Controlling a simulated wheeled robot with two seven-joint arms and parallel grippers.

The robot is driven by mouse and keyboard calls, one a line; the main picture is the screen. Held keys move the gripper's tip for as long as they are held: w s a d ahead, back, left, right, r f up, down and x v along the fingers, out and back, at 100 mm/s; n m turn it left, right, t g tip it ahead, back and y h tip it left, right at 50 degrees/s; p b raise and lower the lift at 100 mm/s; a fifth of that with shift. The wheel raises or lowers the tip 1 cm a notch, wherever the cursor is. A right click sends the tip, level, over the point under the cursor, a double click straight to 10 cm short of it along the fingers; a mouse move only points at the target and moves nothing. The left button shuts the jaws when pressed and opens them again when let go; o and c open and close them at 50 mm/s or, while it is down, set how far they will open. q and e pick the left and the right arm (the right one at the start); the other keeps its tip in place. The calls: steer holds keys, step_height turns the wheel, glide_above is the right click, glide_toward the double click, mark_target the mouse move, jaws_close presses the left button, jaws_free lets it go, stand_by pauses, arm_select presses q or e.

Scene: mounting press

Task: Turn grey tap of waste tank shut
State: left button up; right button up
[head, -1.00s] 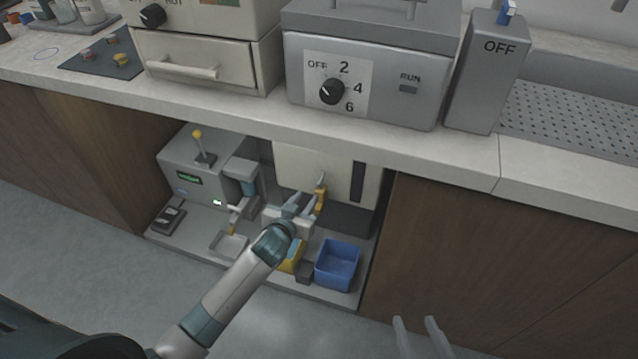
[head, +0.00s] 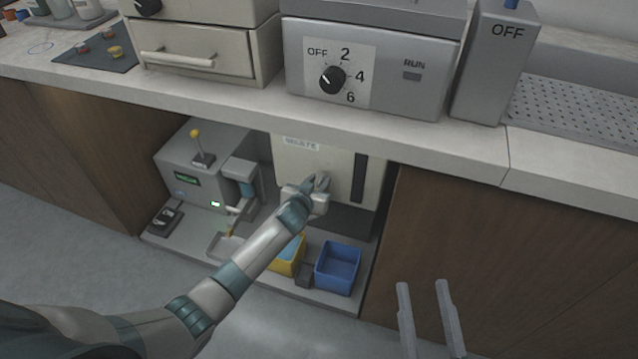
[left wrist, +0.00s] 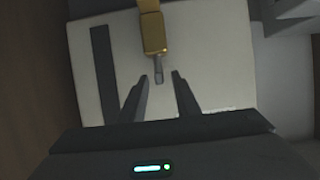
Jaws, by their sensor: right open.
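The cream waste tank (head: 340,170) stands in the open bay under the counter and also shows in the left wrist view (left wrist: 205,60). In the left wrist view its tap has a brass-yellow body (left wrist: 152,32) and a short grey handle (left wrist: 158,70). My left gripper (head: 319,182) is at the tank's front and hides the tap in the head view. In the left wrist view my left gripper (left wrist: 160,78) is open, the grey handle's end between or just beyond its fingertips; contact cannot be told. My right gripper (head: 424,284) is open and empty at the lower right.
A blue bin (head: 338,268) and a yellow tray (head: 291,268) stand below the tank. A grey machine with a yellow-knobbed lever (head: 198,170) stands to the left. The counter edge (head: 400,158) overhangs the bay, and a wooden panel (head: 480,250) closes its right side.

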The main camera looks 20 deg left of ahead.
arm_select(q)
steer(key=shift+w+f, duration=0.1)
steer(key=shift+w, duration=0.15)
arm_select(e)
steer(key=shift+s+r, duration=0.1)
steer(key=shift+r, duration=0.2)
arm_select(q)
jaws_close()
